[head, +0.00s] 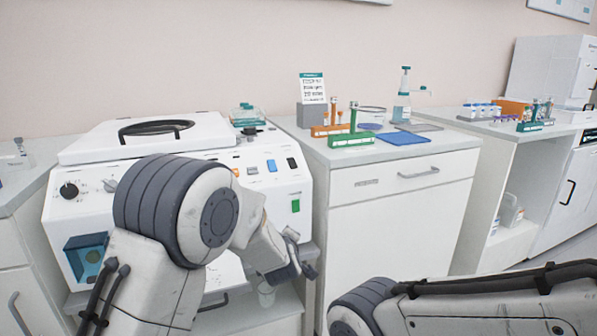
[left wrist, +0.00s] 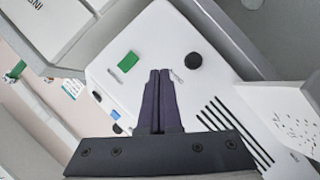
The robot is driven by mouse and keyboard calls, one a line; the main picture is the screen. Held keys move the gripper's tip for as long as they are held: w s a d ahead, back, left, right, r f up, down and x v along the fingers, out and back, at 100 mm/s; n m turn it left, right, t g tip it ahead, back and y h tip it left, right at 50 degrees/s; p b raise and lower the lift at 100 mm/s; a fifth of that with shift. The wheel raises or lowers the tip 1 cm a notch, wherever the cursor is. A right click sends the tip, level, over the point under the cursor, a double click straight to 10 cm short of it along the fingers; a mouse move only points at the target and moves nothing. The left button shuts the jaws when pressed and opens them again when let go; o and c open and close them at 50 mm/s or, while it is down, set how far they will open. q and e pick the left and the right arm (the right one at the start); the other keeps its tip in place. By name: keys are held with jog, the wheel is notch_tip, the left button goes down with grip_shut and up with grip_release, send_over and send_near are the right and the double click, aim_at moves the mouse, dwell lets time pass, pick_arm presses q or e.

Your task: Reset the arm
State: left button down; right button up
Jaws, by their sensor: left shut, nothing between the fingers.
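My left arm reaches in from the lower left of the head view, bent across the front of a white machine (head: 252,172). My left gripper (head: 308,268) is partly seen past the wrist, low by the machine's right front. In the left wrist view its dark fingers (left wrist: 160,74) are together with nothing between them. They point toward the machine's white panel (left wrist: 215,75), with a green switch (left wrist: 128,61) and a black knob (left wrist: 194,60). Only links of my right arm show at the lower right; its gripper is out of view.
A counter (head: 440,150) right of the machine holds a green rack (head: 352,139), an orange rack (head: 328,130), a blue mat (head: 404,138) and a pump bottle (head: 402,105). Its cabinet front lies beside my left gripper. Another counter with racks stands farther right.

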pick_arm(q)
jog(key=s+a+f+m+g, duration=0.2)
jog(key=s+a+m+g, duration=0.25)
jog(key=s, duration=0.55)
jog(key=s+a+f+m+g, duration=0.3)
jog(key=s+a, duration=0.3)
jog(key=s, duration=0.5)
jog(key=s+a+f+m+g, duration=0.2)
jog(key=s+a+m+g, duration=0.25)
jog(key=s, duration=0.55)
jog(key=s+d+r+m+g+h, duration=0.1)
jog(key=s+d+r+m, duration=0.2)
jog(key=s+d, duration=0.35)
jog(key=s+d+r+m, duration=0.3)
jog(key=s+d, duration=0.3)
jog(key=d, duration=0.1)
notch_tip(320, 180, up, 29)
jog(key=p, duration=2.9)
jog(key=shift+s+g, duration=0.25)
jog(key=shift+g, duration=0.05)
jog(key=shift+a, duration=0.1)
